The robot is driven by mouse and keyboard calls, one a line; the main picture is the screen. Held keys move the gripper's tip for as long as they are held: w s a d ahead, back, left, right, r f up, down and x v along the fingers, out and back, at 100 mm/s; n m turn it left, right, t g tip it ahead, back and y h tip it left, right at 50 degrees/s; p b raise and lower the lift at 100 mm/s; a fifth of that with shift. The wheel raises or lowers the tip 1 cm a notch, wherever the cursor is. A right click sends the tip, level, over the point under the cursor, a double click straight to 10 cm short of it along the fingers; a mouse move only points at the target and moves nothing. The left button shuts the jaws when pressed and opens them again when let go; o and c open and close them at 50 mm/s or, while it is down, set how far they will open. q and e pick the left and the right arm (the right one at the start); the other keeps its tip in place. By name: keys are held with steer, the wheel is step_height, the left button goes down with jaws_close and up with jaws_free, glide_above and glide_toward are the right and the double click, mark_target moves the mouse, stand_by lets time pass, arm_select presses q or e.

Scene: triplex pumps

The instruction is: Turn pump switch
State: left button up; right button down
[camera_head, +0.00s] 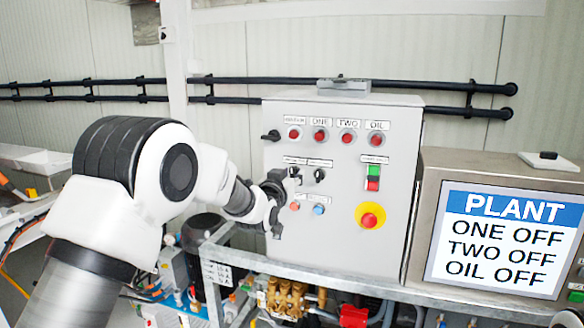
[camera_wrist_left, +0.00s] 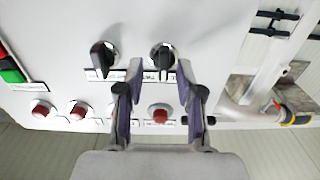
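A grey control cabinet (camera_head: 340,230) carries two black rotary switches in its middle row, a left one (camera_head: 294,171) and a right one (camera_head: 319,174). The wrist view is turned over, so the left switch (camera_wrist_left: 162,57) appears there to the right of the other switch (camera_wrist_left: 103,60). My left gripper (camera_head: 277,200) is at the cabinet's left front. In the left wrist view the left gripper (camera_wrist_left: 159,68) is open, with its fingertips on either side of the left switch. Contact cannot be told. The labels by the switches are partly hidden or unreadable. My right gripper is not in view.
Several red lamps or buttons (camera_head: 348,137) line the cabinet's top. A yellow-red stop button (camera_head: 369,216) and a green-red button (camera_head: 373,177) are to the right. A screen (camera_head: 505,238) reads ONE OFF, TWO OFF, OIL OFF. A metal frame (camera_head: 330,272) runs below.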

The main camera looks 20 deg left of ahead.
arm_select(q)
steer(key=shift+w, duration=0.3)
steer(key=shift+s+a, duration=0.1)
steer(key=shift+a, duration=0.2)
jaws_close()
steer(key=shift+d, duration=0.1)
